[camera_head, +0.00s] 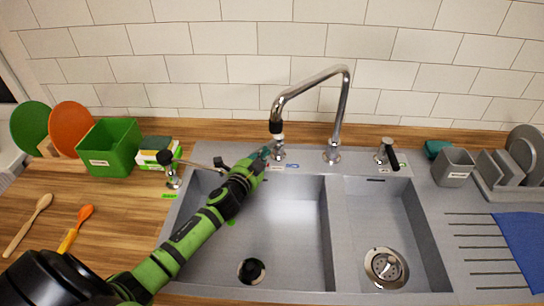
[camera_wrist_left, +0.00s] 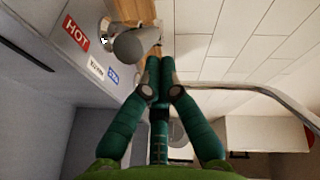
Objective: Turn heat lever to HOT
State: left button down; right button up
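The chrome heat lever (camera_wrist_left: 135,44) shows in the left wrist view on a round base at the back rim. It also shows in the head view (camera_head: 278,153), behind the left sink bowl. A red HOT label (camera_wrist_left: 76,33), a white WARM label and a blue label lie on the rim beside it. My left gripper (camera_wrist_left: 159,62) has its green fingers together, with nothing seen between them. Its tips are close to the lever's free end; I cannot tell if they touch. In the head view my left gripper (camera_head: 264,153) is just left of the lever base. My right gripper is out of view.
The chrome faucet (camera_head: 345,100) arches above, its spout (camera_head: 277,125) hanging close to my gripper. A black-handled fixture (camera_head: 388,153) stands right and a black-knobbed one (camera_head: 172,165) left. The sink bowls (camera_head: 285,225) are empty. A green box (camera_head: 110,147) stands on the left counter.

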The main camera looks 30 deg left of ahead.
pick_arm(q)
notch_tip(320, 180, up, 10)
dwell(0.5)
